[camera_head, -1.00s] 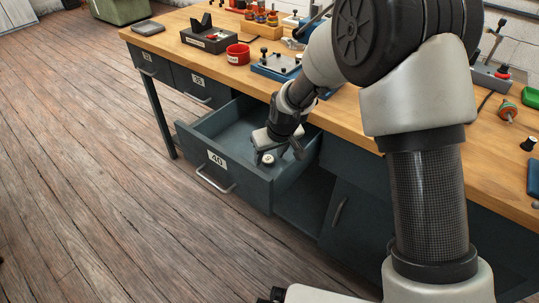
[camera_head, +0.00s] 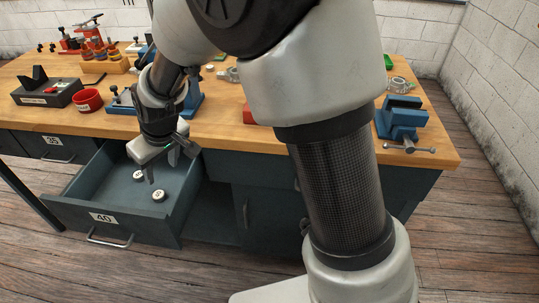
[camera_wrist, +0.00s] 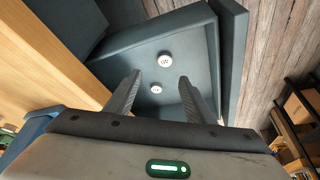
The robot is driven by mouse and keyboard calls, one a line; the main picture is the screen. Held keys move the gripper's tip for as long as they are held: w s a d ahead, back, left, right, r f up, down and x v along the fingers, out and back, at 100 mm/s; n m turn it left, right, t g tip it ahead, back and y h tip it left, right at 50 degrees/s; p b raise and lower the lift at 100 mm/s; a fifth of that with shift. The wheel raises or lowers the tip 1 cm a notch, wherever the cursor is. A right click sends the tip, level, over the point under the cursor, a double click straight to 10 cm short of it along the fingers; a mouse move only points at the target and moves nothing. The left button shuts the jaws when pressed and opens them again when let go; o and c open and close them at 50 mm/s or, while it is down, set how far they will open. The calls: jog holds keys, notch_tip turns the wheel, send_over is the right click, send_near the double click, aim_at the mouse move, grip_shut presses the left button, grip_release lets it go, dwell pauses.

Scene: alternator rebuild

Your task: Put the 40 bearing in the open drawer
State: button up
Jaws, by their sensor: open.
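The open drawer (camera_head: 112,231) carries a 40 label and is pulled out from under the bench. Two small pale round bearings lie apart on its floor, one nearer the middle (camera_head: 158,195) and one further left (camera_head: 129,183), partly hidden behind my gripper. Both also show in the wrist view, a larger one (camera_wrist: 164,59) and a smaller one (camera_wrist: 156,89). Their dark markings are too small to read, so I cannot tell which is the 40 bearing. My gripper (camera_head: 169,168) is above the drawer, open and empty, fingers pointing down. The bearings appear between its fingers in the wrist view.
The wooden bench top (camera_head: 232,135) is behind the drawer. A red cup (camera_head: 88,100), a dark block holder (camera_head: 47,95) and a blue vise (camera_head: 402,120) stand on it. A closed drawer labelled 35 (camera_head: 60,148) is to the left. The floor ahead is clear.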

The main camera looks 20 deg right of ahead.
jog(key=s+d+r+m+t+h, duration=0.15)
jog(key=s+d+r, duration=0.25)
jog(key=d+r, duration=0.4)
jog(key=s+d+r+m, duration=0.35)
jog(key=d+r, duration=0.25)
jog(key=d, duration=0.3)
jog(key=s+d+r+m+h, duration=0.1)
jog(key=s+d+r+m, duration=0.1)
jog(key=s+d, duration=0.7)
jog(key=s, duration=0.4)
jog(key=shift+s+d+r+m, duration=0.2)
jog(key=shift+s+d+m, duration=0.1)
jog(key=shift+m, duration=0.1)
jog(key=shift+a+t, duration=0.1)
jog(key=shift+t, duration=0.15)
